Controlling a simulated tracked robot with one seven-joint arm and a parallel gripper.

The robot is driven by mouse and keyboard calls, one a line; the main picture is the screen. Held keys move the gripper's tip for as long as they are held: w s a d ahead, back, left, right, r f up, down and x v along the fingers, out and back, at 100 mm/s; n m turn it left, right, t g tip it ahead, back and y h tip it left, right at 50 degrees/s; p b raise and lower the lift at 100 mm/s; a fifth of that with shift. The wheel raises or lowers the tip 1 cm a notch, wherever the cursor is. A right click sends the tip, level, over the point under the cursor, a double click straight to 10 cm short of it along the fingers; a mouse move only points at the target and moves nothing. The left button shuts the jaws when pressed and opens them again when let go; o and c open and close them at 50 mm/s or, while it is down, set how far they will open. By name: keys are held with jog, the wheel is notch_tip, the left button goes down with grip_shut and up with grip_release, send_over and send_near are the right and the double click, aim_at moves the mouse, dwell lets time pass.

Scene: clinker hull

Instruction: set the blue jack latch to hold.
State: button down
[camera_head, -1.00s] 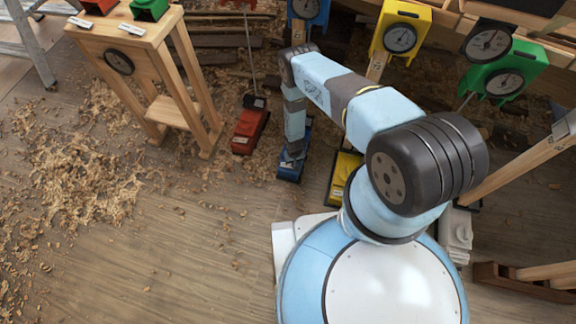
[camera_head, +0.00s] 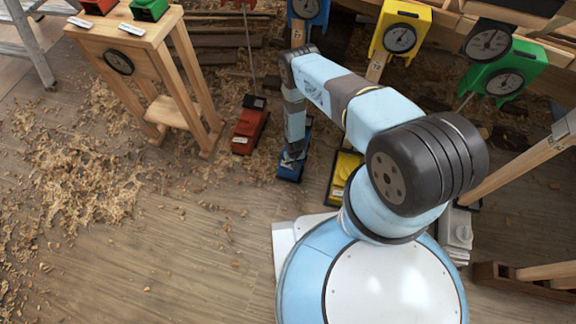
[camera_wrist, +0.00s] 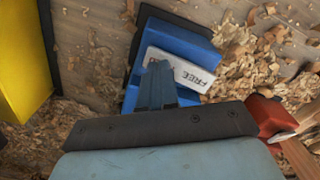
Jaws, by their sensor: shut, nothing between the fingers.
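The blue jack (camera_head: 289,172) stands on the floor below my arm in the head view. In the wrist view its blue body (camera_wrist: 182,42) bears a white plate (camera_wrist: 196,74) on which the word FREE can be read. My gripper (camera_wrist: 157,70) is shut and empty, its fingertips over the left part of the plate. The fingers hide that part of the plate, and I cannot make out the latch lever or its setting. I cannot tell whether the fingertips touch the jack. In the head view my gripper (camera_head: 294,154) is at the blue jack.
A red jack (camera_head: 249,127) stands left of the blue one and a yellow jack (camera_head: 343,172) stands right of it. A wooden stand (camera_head: 163,75) is at the upper left. Wood shavings (camera_head: 90,180) litter the floor. The lower left floor is open.

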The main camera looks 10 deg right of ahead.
notch_tip(320, 180, up, 6)
jog(key=shift+r, duration=0.2)
dwell(0.7)
dwell(0.5)
